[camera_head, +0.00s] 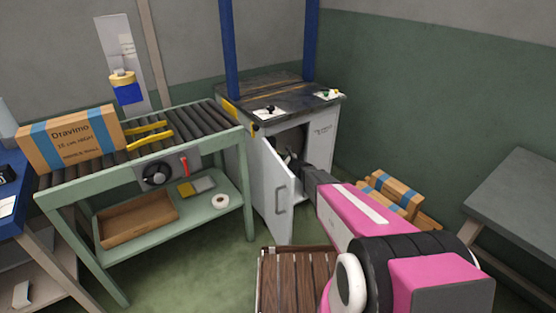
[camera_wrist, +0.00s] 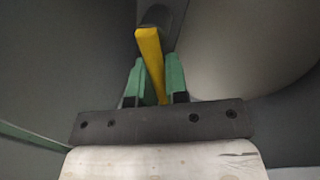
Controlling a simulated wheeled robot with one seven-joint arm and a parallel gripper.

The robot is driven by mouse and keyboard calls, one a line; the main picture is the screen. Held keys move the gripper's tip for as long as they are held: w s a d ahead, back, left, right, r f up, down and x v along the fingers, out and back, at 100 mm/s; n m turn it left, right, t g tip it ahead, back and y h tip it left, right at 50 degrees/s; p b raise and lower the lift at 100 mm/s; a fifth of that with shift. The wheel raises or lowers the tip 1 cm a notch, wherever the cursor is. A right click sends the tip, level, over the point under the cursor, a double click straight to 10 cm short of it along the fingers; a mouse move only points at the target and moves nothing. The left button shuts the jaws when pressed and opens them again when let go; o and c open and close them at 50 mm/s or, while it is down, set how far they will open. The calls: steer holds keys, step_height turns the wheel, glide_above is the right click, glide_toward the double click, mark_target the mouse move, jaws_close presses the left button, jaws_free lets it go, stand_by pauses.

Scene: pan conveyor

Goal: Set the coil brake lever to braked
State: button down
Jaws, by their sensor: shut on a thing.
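A yellow lever (camera_wrist: 150,52), which I take to be the coil brake lever, rises from a dark grey mount (camera_wrist: 160,18) in the wrist view. My gripper (camera_wrist: 155,80) has its two green fingers on either side of the lever, shut on it. The lever leans slightly, its top toward the left. In the head view my arm reaches into the open cabinet (camera_head: 318,150) under the dark-topped machine. The lever and my fingertips are mostly hidden there by the cabinet and my arm.
The cabinet door (camera_head: 275,195) stands open left of my arm. A roller conveyor (camera_head: 185,122) with a Dravimo carton (camera_head: 70,138) stands at left. A wooden slatted pallet (camera_head: 290,280) is below my arm. Cartons (camera_head: 395,190) and a grey table (camera_head: 515,190) are at right.

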steer(key=n, duration=0.2)
steer(key=shift+w+d+r+n+h, duration=0.2)
steer(key=shift+d+r+n+h, duration=0.1)
steer(key=shift+d+h, duration=0.1)
steer(key=n, duration=0.3)
steer(key=shift+w+d+r+h, duration=0.25)
steer(key=shift+d+r+h, duration=0.1)
steer(key=shift+r+h, duration=0.05)
steer(key=shift+w+d+r+n+t+h, duration=0.1)
steer(key=shift+r+n+h, duration=0.15)
steer(key=shift+n, duration=0.55)
steer(key=shift+w+d+r+n+t+h, duration=0.1)
steer(key=shift+d+r+n+h, duration=0.15)
steer(key=shift+n, duration=0.55)
steer(key=shift+r+n+t+h, duration=0.1)
steer(key=shift+r+n+h, duration=0.15)
steer(key=shift+n, duration=0.55)
steer(key=c, duration=1.1)
jaws_free()
steer(key=shift+c, duration=0.2)
steer(key=shift+s+r, duration=0.1)
steer(key=v, duration=1)
steer(key=shift+s+d, duration=0.2)
steer(key=shift+d, duration=0.05)
